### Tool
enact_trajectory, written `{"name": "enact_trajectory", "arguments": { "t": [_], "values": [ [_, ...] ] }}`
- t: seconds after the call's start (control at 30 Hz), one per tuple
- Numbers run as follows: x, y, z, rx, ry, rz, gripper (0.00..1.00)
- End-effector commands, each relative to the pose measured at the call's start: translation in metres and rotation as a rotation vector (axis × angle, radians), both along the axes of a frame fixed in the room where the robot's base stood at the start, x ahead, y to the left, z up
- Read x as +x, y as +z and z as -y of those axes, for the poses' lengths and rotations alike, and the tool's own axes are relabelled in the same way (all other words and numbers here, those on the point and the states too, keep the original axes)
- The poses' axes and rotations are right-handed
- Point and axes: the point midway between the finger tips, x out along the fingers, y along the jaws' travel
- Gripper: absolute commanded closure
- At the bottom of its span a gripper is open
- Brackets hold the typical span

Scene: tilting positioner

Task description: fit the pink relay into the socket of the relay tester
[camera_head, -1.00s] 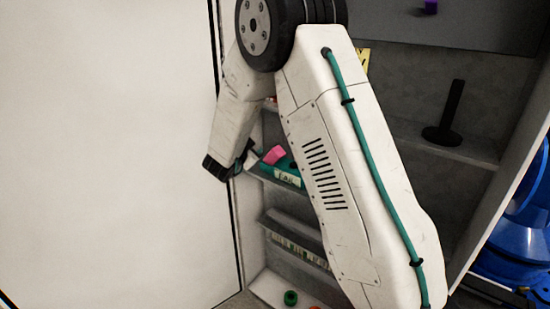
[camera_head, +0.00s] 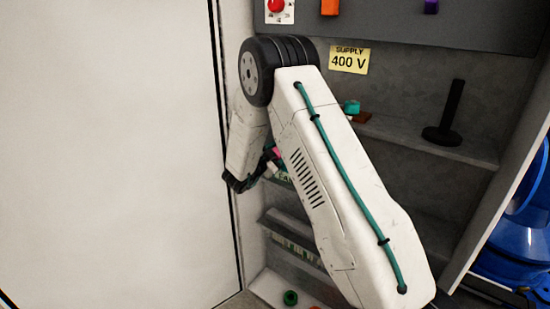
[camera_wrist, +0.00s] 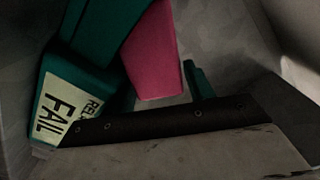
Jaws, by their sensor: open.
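The pink relay (camera_wrist: 152,55) is a block with a slanted look in the wrist view, beside the teal relay tester (camera_wrist: 75,70). The tester has a pale label reading "FAIL" (camera_wrist: 55,115). In the head view only a sliver of the relay (camera_head: 277,152) shows, with part of the tester label (camera_head: 283,176) behind my arm. My gripper (camera_head: 266,168) is open, close to the relay at the left end of the shelf. A dark bolted bar of it crosses the wrist view below the relay. I cannot tell whether it touches the relay; the socket is hidden.
A white panel (camera_head: 110,150) stands close at the left of my gripper. A shelf above holds a teal and brown item (camera_head: 354,110) and a black post on a round base (camera_head: 452,115). A lower bin (camera_head: 295,247) sits below. Blue drums (camera_head: 520,240) stand at right.

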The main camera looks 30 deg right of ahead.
Motion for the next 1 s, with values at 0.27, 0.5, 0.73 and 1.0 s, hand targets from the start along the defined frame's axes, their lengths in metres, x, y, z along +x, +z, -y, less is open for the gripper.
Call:
{"name": "enact_trajectory", "arguments": {
  "t": [0.27,0.5,0.73,1.0],
  "values": [
    [0.002,0.0,0.005,0.0,0.002,0.0,0.53],
    [0.002,0.001,0.005,0.0,0.002,0.0,0.88],
    [0.002,0.003,0.004,0.0,0.002,0.001,0.88],
    [0.002,0.031,0.004,-0.001,0.001,0.003,0.88]
  ]
}}
